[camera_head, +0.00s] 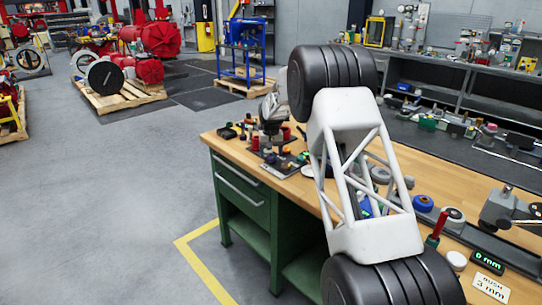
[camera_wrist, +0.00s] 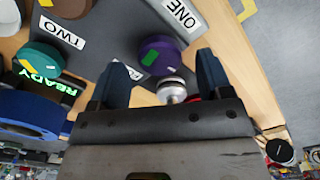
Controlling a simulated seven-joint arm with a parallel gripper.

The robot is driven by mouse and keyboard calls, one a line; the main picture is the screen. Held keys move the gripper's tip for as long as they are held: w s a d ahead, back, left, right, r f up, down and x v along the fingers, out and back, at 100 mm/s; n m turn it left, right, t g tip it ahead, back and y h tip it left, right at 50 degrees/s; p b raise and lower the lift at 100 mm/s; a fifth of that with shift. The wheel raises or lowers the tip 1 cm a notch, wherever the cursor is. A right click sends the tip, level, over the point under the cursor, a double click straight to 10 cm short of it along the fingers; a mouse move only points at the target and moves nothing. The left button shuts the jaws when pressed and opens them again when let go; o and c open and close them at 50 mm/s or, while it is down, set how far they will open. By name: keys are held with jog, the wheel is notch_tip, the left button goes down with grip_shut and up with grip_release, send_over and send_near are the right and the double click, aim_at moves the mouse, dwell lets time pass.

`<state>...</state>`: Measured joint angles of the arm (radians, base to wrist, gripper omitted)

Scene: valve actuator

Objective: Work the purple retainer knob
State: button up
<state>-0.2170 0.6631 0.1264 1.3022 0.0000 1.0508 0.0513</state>
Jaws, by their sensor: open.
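The purple retainer knob (camera_wrist: 163,54) shows in the wrist view, with a green patch on its top. It stands on a dark grey panel (camera_wrist: 115,30). My gripper (camera_wrist: 161,62) is open, one dark finger on each side of the knob in the picture; I cannot tell how far above it the fingers are or whether they touch it. A silver round-topped part (camera_wrist: 172,90) sits between the knob and the gripper body.
In the wrist view a teal knob (camera_wrist: 42,58) with a yellow mark, a brown part (camera_wrist: 68,6), a blue round part (camera_wrist: 30,112) and a lit READY sign (camera_wrist: 46,87) lie left. Label plates read ONE (camera_wrist: 180,14) and TWO (camera_wrist: 62,32). Bare wooden bench (camera_wrist: 250,85) lies right.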

aim_at(271, 156)
jog(key=shift+r, duration=3.2)
jog(key=shift+s+d+r, duration=0.25)
jog(key=shift+s+r, duration=0.05)
jog(key=shift+r, duration=0.1)
jog(key=s+d+r, duration=0.5)
jog(key=s+r, duration=0.1)
jog(key=s, duration=0.5)
jog(key=s+d+r+m+t, duration=0.1)
jog(key=s+d+r, duration=0.45)
jog(key=s, duration=0.55)
jog(key=s+d+r, duration=0.4)
jog(key=s+r, duration=0.3)
jog(key=s, duration=0.3)
jog(key=s+d+f, duration=0.2)
jog(key=s, duration=1.1)
jog(key=s+d+f+t, duration=0.1)
jog(key=s+d+f, duration=0.1)
jog(key=s, duration=1.1)
jog(key=s+d+f+m, duration=0.1)
jog(key=s+d, duration=0.3)
jog(key=s, duration=1)
jog(key=shift+f+t, duration=0.3)
jog(key=shift+f, duration=0.5)
